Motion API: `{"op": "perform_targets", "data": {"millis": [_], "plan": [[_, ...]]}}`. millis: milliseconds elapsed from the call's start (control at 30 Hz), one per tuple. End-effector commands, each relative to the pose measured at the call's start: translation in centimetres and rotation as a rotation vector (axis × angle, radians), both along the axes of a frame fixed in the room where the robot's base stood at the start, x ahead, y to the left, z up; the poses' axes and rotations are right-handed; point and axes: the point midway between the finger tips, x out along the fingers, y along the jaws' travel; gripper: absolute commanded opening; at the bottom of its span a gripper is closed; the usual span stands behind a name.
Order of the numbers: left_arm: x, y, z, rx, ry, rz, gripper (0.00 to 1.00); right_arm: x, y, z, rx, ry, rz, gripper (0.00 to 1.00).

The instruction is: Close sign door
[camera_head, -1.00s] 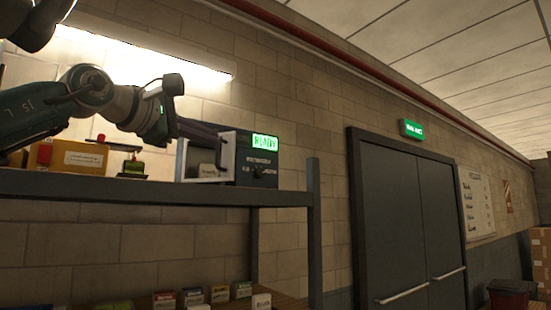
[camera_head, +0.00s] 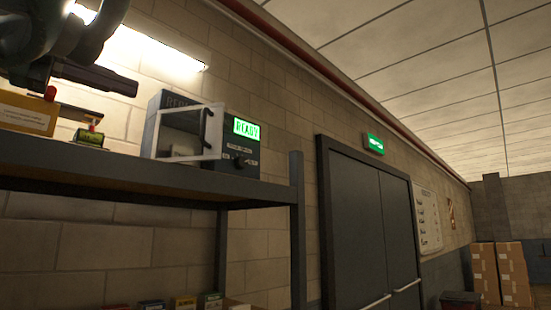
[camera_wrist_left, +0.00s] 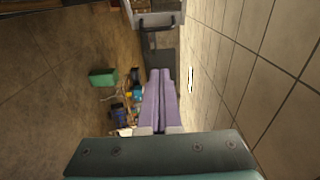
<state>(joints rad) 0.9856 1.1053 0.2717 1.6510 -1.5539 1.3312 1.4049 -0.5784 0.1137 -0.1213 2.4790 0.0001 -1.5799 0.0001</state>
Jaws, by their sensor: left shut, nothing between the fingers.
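The sign box (camera_head: 238,171) is a dark case with a lit green READY display, standing on the shelf in the head view. Its door (camera_head: 220,133) is a clear panel in a white frame with a black handle (camera_head: 205,126). The door seems to stand out from the case; I cannot tell its exact angle. My left gripper (camera_head: 136,88) is left of the box, apart from the door, fingers together and empty. In the left wrist view the purple fingers (camera_wrist_left: 161,75) lie side by side, and a framed part with a dark handle shows at the top. My right gripper is out of view.
The dark shelf (camera_head: 130,181) carries a yellow box (camera_head: 27,113) and a small green item (camera_head: 90,137) left of the sign box. Small boxes sit on a lower level. A grey double door (camera_head: 370,230) and stacked cartons (camera_head: 500,272) are to the right.

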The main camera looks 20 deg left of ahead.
Motion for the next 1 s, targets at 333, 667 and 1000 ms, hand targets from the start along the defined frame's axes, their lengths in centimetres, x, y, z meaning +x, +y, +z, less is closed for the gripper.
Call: {"op": "perform_targets", "data": {"millis": [333,667,1000], "plan": [[5.1,-2.5,0.7,-0.009,0.003,-0.005,0.0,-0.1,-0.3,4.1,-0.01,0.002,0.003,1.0],[11.0,-3.5,0.5,-0.011,0.005,0.0,0.0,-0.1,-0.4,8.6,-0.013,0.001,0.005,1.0],[12.7,-2.8,-0.2,-0.004,0.001,0.0,0.0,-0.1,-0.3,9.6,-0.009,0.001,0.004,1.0]]}}
